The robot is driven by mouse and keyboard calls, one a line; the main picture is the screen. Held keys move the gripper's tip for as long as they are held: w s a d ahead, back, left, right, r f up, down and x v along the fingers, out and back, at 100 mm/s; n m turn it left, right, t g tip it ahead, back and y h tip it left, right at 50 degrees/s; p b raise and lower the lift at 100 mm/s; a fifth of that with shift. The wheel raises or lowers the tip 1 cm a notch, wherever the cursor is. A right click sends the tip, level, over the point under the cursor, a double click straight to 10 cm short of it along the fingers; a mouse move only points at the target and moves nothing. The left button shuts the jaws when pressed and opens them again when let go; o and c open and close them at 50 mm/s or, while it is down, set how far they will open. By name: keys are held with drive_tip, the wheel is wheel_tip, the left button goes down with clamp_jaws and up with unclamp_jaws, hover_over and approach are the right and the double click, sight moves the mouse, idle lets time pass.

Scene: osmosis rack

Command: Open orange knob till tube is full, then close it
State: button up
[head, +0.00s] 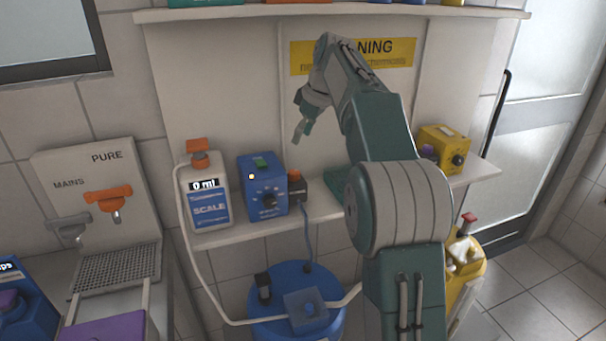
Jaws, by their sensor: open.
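An orange knob (108,197) is on the white panel at the left, under the word PURE. A grey knob (69,228) under the word MAINS is to its left. I cannot tell whether the tube holds liquid. My gripper (302,132) is open and empty, pointing down above the shelf, well to the right of the orange knob and touching nothing.
A blue box with a dial (262,186) and a small box with an orange button (297,187) stand on the shelf (235,237). A blue drum (275,277) is below. A yellow box (445,145) is at the right. Free air lies between my gripper and the panel.

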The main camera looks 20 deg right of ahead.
drive_tip(key=s+a+m, duration=0.2)
drive_tip(key=s+a, duration=0.1)
drive_tip(key=s, duration=0.6)
drive_tip(key=s+a+m+t+h, duration=0.1)
drive_tip(key=s+a+m, duration=0.1)
drive_tip(key=s, duration=0.7)
drive_tip(key=shift+a+r+m+h, duration=0.3)
drive_tip(key=shift+a+r, duration=0.1)
drive_tip(key=shift+a, duration=0.3)
